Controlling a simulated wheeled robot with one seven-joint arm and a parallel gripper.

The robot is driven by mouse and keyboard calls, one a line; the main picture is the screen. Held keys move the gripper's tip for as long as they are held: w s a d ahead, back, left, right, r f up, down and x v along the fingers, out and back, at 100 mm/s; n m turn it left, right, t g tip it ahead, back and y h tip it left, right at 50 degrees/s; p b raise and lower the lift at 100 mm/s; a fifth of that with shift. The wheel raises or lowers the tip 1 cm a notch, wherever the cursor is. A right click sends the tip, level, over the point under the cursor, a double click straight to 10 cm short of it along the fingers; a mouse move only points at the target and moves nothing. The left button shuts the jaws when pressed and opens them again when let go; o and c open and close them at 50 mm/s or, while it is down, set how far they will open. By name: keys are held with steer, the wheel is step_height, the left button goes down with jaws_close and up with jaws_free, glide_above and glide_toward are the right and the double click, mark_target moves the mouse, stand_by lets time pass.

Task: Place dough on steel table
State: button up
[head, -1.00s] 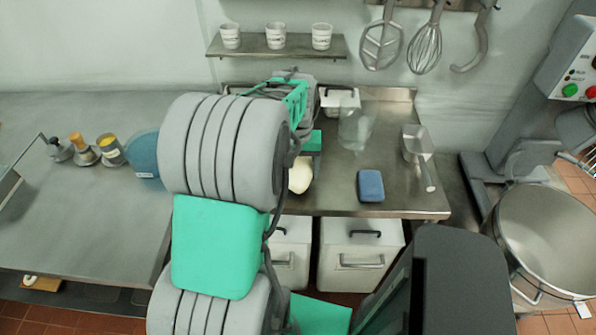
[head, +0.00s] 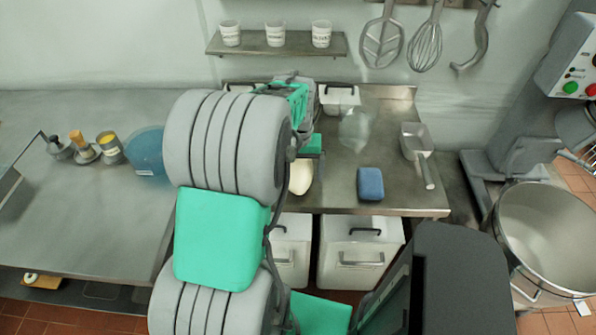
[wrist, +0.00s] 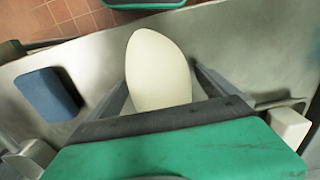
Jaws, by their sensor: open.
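The dough (head: 301,178) is a pale cream, smooth oval lump on the steel table (head: 330,195), close to its front edge and partly hidden by my arm in the head view. In the wrist view the dough (wrist: 158,68) lies between the two fingers of my gripper (wrist: 162,85). The fingers are spread on either side of it, with a gap visible at the right finger; contact at the left is hard to tell.
A blue block (head: 370,184) lies right of the dough. A clear jug (head: 355,130), metal scoop (head: 417,150) and lidded white container (head: 340,98) stand on the steel table. A large mixer bowl (head: 545,235) is at right. Bare counter (head: 80,215) lies left.

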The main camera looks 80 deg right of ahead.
mark_target(297, 163)
step_height(297, 163, up, 12)
steer(key=shift+f+b, duration=0.2)
steer(key=shift+b, duration=0.35)
steer(key=shift+w+r, duration=0.1)
steer(key=shift+r, duration=0.3)
steer(key=w+a+n+t+h, duration=0.1)
steer(key=w+a+n, duration=0.3)
steer(key=w+a, duration=0.6)
steer(key=w+a+n, duration=0.4)
steer(key=w+a, duration=0.3)
steer(key=w, duration=0.5)
steer(key=w+a+f+n+t+y, duration=0.1)
steer(key=a+n, duration=0.6)
steer(key=a, duration=1.7)
steer(key=shift+w+a+f+n+t, duration=0.3)
steer(key=shift+w+f+t, duration=0.45)
steer(key=shift+w, duration=0.3)
